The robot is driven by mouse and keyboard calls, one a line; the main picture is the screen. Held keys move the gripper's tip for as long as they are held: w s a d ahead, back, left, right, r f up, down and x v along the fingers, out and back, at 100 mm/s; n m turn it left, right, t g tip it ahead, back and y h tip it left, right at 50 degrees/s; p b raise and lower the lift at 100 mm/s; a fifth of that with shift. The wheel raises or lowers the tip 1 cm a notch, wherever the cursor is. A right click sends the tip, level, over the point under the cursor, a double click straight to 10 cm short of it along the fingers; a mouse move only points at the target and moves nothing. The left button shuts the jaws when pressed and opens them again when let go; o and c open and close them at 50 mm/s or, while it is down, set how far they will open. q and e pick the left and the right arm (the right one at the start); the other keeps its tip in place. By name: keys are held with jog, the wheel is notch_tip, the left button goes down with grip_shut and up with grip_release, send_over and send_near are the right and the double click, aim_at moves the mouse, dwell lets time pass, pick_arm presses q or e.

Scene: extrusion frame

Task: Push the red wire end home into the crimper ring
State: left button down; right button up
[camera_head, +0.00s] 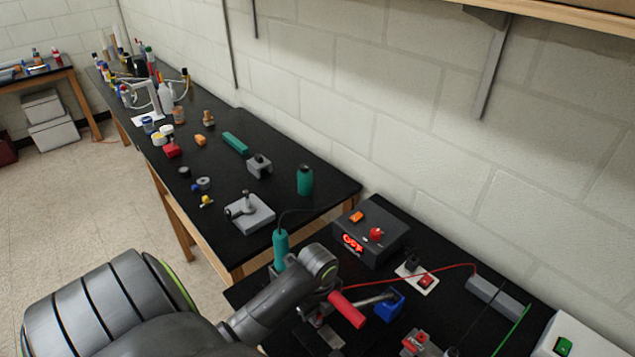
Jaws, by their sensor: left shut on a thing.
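No crimper ring can be made out. My right gripper is not in view.
A dark box with a red display (370,238) stands behind my wrist. A white switch plate (417,279) and a grey block (499,300) are to the right. A red and grey piece (421,344) lies in front. A teal bottle (305,180) stands on the far bench.

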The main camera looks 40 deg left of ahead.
pick_arm(q)
jog(key=c, duration=1.2)
grip_release()
